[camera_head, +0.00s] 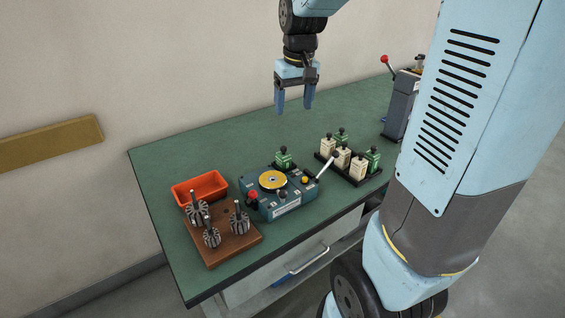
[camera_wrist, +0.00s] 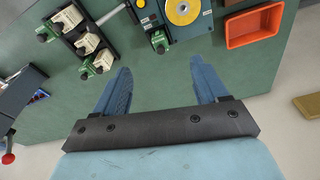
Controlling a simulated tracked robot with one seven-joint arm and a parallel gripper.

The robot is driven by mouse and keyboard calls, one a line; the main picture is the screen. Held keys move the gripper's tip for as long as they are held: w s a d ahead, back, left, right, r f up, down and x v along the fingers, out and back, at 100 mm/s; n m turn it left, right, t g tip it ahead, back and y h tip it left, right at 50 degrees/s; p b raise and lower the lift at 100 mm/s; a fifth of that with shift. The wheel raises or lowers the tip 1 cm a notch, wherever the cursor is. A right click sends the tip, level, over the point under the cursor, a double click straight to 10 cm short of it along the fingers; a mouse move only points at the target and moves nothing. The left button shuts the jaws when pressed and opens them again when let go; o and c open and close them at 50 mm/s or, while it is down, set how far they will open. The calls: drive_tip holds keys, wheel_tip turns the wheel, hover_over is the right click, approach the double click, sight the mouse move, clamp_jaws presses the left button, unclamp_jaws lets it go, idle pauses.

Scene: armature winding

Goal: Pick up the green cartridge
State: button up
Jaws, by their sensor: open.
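A green cartridge (camera_head: 283,160) with a dark knob stands at the back edge of the blue winding machine (camera_head: 286,208); it also shows in the wrist view (camera_wrist: 159,40). Two more green cartridges, one at the back (camera_head: 341,136) and one at the right (camera_head: 373,157), stand in a black rack (camera_head: 349,177) among cream cartridges (camera_head: 358,166). My gripper (camera_head: 294,111) is open and empty, pointing down above the rear of the table. In the wrist view the cartridge by the machine appears just beyond the gap between my fingertips (camera_wrist: 161,66).
An orange tray (camera_head: 199,181) and a brown wooden block (camera_head: 223,248) holding metal armatures stand left of the machine on the green table (camera_head: 155,186). A grey device with a red-knobbed lever (camera_head: 399,104) stands at the right. The table's rear strip is clear.

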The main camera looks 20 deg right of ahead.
drive_tip(key=g, duration=0.2)
hover_over(284, 147)
wheel_tip(284, 147, down, 7)
drive_tip(key=shift+n, duration=0.3)
wheel_tip(284, 147, down, 14)
drive_tip(key=shift+f, duration=0.15)
drive_tip(key=c, duration=1.2)
